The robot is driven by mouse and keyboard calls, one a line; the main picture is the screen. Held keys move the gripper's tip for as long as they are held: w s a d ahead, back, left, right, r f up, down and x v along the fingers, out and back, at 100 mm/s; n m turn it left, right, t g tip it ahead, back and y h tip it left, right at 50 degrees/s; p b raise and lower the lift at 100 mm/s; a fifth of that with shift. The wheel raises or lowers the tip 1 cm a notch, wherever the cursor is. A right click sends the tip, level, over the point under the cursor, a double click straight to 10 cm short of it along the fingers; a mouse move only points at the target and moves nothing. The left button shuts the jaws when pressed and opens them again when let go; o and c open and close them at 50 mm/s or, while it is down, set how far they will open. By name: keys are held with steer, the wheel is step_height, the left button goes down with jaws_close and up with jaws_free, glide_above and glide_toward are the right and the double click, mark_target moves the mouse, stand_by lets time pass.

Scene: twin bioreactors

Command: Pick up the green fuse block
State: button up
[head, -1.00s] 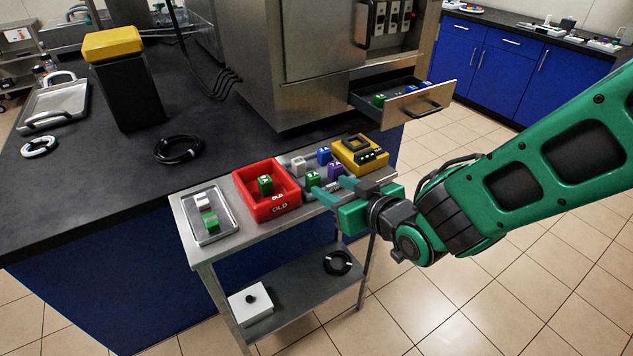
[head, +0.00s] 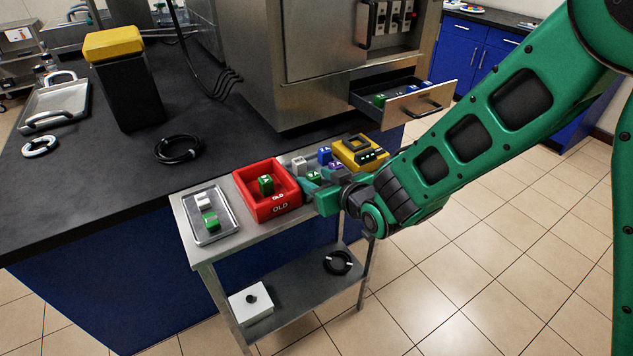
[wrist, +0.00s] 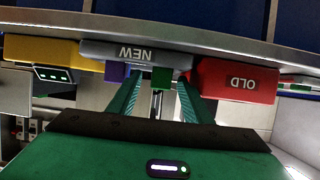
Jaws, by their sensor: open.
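A green fuse block (head: 313,177) stands among white, blue and purple blocks in the grey holder labelled NEW (wrist: 133,54). In the wrist view, the green block (wrist: 161,78) lies between the two finger lines, with the purple block (wrist: 115,72) beside it. My gripper (head: 321,184) is open and empty at the holder, its fingers pointing at the green block. The fingers (wrist: 159,90) frame the block in the wrist view; I cannot tell whether they touch it. My gripper partly hides the holder in the head view.
A red OLD bin (head: 279,208) holding another green block (head: 266,184) stands left of the holder. A metal tray (head: 228,229) with white and green blocks is further left. A yellow device (head: 372,160) stands behind right. An open drawer (head: 412,104) holds more blocks.

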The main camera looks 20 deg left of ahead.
steer(key=shift+c, duration=0.6)
steer(key=c, duration=1)
steer(key=shift+r, duration=0.1)
